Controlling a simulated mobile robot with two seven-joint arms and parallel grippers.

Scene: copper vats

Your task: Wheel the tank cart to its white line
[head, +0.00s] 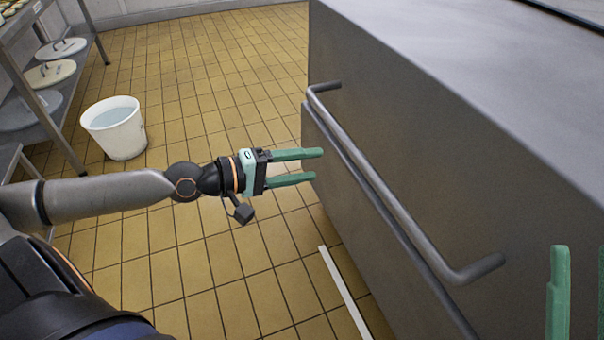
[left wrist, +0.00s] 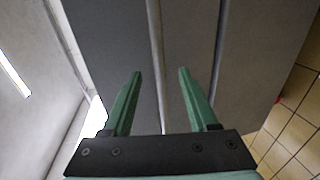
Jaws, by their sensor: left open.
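The tank cart (head: 440,140) is a large grey metal box on the right, with a grey push bar (head: 390,190) along its near side. A white line (head: 345,295) lies on the floor beside the cart's lower edge. My left gripper (head: 318,164) is open and empty, fingers pointing at the cart just left of the bar. In the left wrist view, the bar (left wrist: 155,40) runs between and beyond the two green fingers (left wrist: 159,72); contact cannot be seen. My right gripper (head: 580,248) shows partly at the lower right edge, its fingers apart.
A metal shelf rack (head: 75,100) with round lids is at the far left. The tiled floor (head: 220,70) behind the bucket and left of the cart is clear.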

